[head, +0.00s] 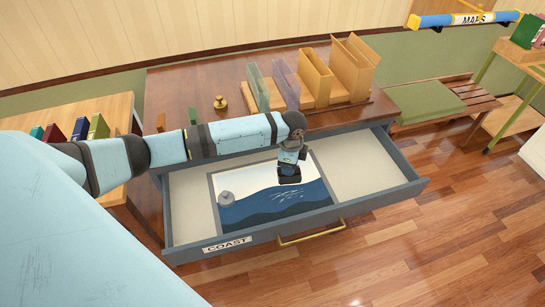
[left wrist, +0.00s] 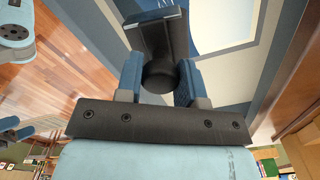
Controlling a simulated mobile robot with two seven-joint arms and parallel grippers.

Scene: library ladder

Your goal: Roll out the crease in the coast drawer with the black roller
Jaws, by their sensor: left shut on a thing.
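The coast drawer (head: 340,220) is pulled out of the wooden cabinet. A print with a blue sea and pale sky (head: 265,203) lies flat in it. White streaks show on the sea; I cannot tell whether any is the crease. My left gripper (head: 290,164) reaches over the print's right part, pointing down, shut on the black roller (head: 288,178). The left wrist view shows my left gripper's blue fingers (left wrist: 160,88) on either side of the roller's round dark grip, with the roller's head (left wrist: 160,32) beyond. I cannot tell whether the roller touches the print.
A grey round knobbed piece (head: 226,198) sits on the print's left part. The cabinet top carries a brass piece (head: 220,102) and upright folders (head: 315,78). The drawer has a brass handle (head: 311,232) and raised walls. A cushioned bench (head: 430,101) stands right.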

